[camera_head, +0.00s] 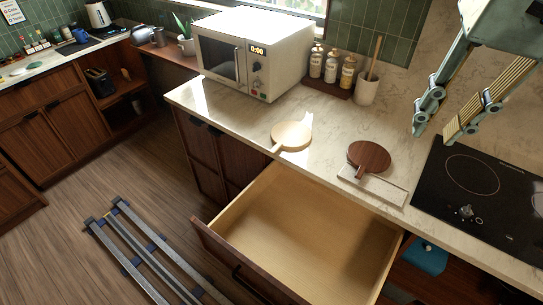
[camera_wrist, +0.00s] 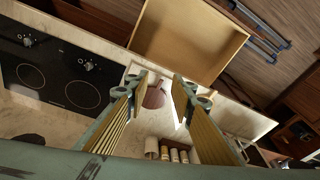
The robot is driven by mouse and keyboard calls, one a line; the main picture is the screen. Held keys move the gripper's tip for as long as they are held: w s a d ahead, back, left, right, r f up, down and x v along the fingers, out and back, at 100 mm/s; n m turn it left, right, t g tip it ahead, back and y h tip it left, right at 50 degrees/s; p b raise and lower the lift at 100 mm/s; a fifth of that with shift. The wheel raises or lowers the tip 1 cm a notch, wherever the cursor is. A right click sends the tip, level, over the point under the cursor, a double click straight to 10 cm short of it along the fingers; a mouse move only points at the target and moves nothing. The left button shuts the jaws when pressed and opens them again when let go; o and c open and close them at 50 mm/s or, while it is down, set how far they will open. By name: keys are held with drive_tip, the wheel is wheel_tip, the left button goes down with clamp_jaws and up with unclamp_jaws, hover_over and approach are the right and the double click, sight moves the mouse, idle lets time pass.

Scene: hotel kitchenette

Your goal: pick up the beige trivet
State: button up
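A light beige round board with a short handle (camera_head: 291,136), which looks like the beige trivet, lies flat on the marble counter, left of a dark brown round board (camera_head: 369,156). The dark board rests on a pale rectangular slab (camera_head: 388,190). In the wrist view, the dark board (camera_wrist: 154,97) shows between my fingers, and the beige one (camera_wrist: 180,100) is partly hidden by the right finger. My gripper (camera_head: 444,120) is open and empty, above the counter near the cooktop, to the right of both boards and apart from them.
An open, empty drawer (camera_head: 300,230) juts out below the boards. A microwave (camera_head: 255,50) stands behind left; several bottles (camera_head: 331,66) and a utensil holder (camera_head: 366,88) stand at the back. A black cooktop (camera_head: 480,200) is at right. Counter around the beige board is clear.

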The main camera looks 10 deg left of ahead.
drive_tip(key=s+d+f+b, duration=0.1)
drive_tip(key=s+d+f, duration=0.1)
drive_tip(key=s, duration=0.5)
drive_tip(key=s+d+f+n+t+b, duration=0.1)
drive_tip(key=s+f, duration=0.2)
drive_tip(key=s, duration=0.4)
drive_tip(key=shift+s+d+h, duration=0.2)
drive_tip(key=shift+d+h, duration=0.1)
drive_tip(key=shift+d, duration=0.1)
